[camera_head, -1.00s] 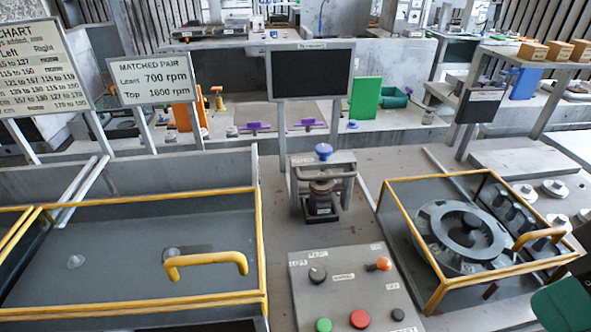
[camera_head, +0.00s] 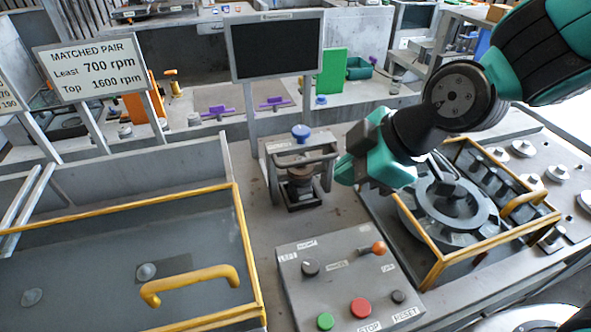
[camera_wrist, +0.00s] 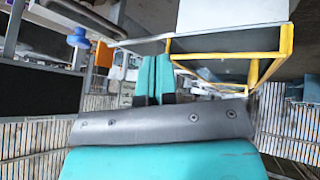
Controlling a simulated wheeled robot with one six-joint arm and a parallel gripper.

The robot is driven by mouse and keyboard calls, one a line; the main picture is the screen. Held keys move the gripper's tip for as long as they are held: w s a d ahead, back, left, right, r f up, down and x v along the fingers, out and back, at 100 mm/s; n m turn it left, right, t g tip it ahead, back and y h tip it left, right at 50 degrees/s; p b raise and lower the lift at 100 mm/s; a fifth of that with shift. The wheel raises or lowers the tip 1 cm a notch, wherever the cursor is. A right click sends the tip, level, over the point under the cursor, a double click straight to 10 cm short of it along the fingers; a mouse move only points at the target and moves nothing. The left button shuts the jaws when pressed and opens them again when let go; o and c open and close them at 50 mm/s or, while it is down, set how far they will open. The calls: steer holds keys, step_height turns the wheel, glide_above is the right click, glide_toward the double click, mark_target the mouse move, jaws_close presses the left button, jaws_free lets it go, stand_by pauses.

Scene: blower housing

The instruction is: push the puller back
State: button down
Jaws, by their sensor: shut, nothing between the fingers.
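What I take for the puller (camera_head: 299,175) is a small grey frame with a bar handle, a dark cylindrical part inside and a blue knob (camera_head: 301,132) on top. It stands upright behind the control box in the head view. My gripper (camera_head: 346,172) is shut and empty, just right of the puller's frame; a touch cannot be made out. In the wrist view the teal fingers (camera_wrist: 154,72) are together. A blue knob (camera_wrist: 78,38) shows there at upper left; I cannot tell which it is.
The control box (camera_head: 350,280) with green and red buttons stands in front. A yellow-framed bin (camera_head: 440,255) with a round rotor is at right, below my arm. A yellow-framed cover with a handle (camera_head: 190,283) is at left. A monitor (camera_head: 276,47) stands behind the puller.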

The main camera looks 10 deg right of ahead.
steer(key=w+a+f+n+t+p, duration=0.1)
steer(key=w+a+f+n+p, duration=0.1)
steer(key=w+a+f+p, duration=0.2)
steer(key=w+a+f, duration=0.2)
steer(key=w+f, duration=0.2)
steer(key=w, duration=0.2)
steer(key=shift+w+f+n, duration=0.2)
steer(key=shift+f+n, duration=0.1)
